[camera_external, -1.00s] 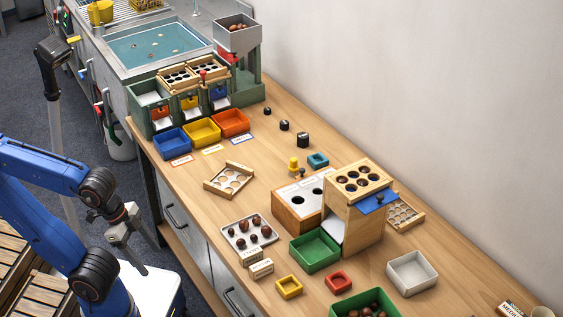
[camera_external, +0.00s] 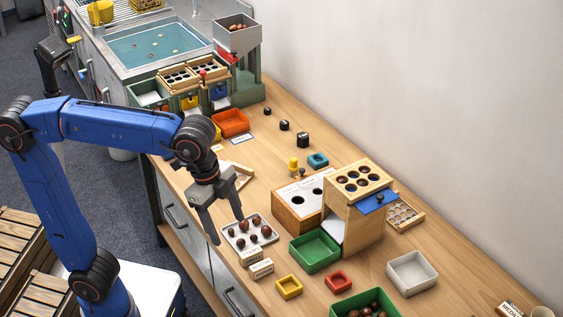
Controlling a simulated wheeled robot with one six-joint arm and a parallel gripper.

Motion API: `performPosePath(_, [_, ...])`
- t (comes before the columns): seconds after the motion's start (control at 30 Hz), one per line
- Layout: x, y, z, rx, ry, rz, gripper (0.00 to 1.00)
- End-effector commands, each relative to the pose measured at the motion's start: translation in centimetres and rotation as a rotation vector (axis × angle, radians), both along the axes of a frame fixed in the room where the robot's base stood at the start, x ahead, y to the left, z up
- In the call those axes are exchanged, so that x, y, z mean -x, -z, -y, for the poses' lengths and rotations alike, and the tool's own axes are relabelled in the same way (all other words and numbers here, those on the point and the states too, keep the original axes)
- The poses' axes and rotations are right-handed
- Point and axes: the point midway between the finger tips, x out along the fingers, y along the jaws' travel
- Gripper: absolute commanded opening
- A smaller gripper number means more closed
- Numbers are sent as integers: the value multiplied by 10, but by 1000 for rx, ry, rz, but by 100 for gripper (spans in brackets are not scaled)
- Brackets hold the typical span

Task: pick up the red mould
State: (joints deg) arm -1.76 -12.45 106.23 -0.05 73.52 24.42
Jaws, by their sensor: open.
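The red mould (camera_external: 338,281) is a small square red frame with an open middle. It lies flat on the wooden table in the lower middle of the external view, right of a similar yellow mould (camera_external: 289,287). My gripper (camera_external: 228,231) is open and empty, pointing down by the table's front edge near the chestnut tray. It is well to the left of the red mould and farther back along the table. Nothing hides the red mould.
A grey tray with several chestnuts (camera_external: 231,243) and two labelled blocks (camera_external: 261,268) stand between my gripper and the moulds. A green tray (camera_external: 315,259) is behind the moulds, a green box of chestnuts (camera_external: 345,303) in front. A white tray (camera_external: 391,273) stands to the right.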

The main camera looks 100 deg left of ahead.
Motion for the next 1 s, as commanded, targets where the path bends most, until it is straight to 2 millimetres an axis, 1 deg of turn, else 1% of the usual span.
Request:
performPosePath(0.03, [-17, -4, -1, -5, 18, -12, 66])
performPosePath(0.1, [-39, -10, -3, -10, 49, -28, 66])
performPosePath(0.23, [-77, -19, -7, -21, 106, -56, 66])
performPosePath(0.43, [-137, -25, -13, -33, 194, -99, 66])
performPosePath(0.63, [-195, -23, -20, -41, 283, -141, 66])
performPosePath(0.8, [-241, -14, -26, -44, 358, -176, 66])
performPosePath(0.9, [-263, -9, -29, -45, 398, -194, 66])
performPosePath(1.0, [-279, -3, -32, -45, 427, -207, 66])
